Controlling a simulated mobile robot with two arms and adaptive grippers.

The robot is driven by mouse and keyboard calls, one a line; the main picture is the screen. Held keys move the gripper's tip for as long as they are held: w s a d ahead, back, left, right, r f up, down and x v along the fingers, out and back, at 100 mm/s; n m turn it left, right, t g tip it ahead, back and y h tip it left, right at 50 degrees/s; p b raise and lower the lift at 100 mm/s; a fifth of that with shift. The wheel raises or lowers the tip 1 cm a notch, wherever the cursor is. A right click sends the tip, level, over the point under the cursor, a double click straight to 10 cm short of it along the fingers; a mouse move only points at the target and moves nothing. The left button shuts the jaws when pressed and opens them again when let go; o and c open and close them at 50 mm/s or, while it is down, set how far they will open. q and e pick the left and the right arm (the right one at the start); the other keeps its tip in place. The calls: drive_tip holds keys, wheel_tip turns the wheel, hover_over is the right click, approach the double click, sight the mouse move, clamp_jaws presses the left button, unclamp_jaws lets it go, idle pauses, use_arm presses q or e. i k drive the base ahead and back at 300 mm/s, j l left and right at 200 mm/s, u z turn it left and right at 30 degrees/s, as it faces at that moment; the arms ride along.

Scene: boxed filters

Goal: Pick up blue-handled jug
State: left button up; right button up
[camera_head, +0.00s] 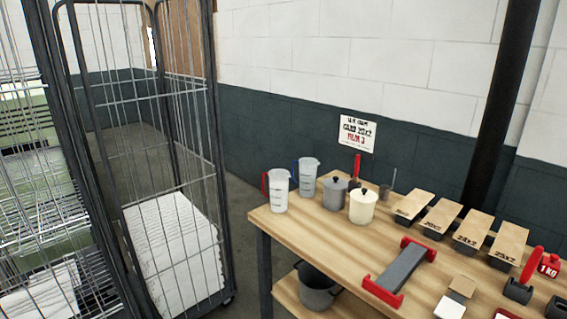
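The blue-handled jug (308,177) is a translucent pale measuring jug near the back left corner of the wooden table. Its blue handle is on its left side. A similar jug with a red handle (279,192) stands in front of it and to its left. The two jugs are close together and upright. Neither of my grippers is in view.
The wooden table (335,225) also holds a grey canister (335,194), a cream canister (362,207), several boxed filters (440,219) and a red-ended grey holder (399,269). A wire cage trolley (222,190) stands left. A bucket (318,290) sits on the lower shelf.

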sight(303, 177)
drive_tip(key=i+u, duration=0.1)
drive_tip(key=i, duration=1.3)
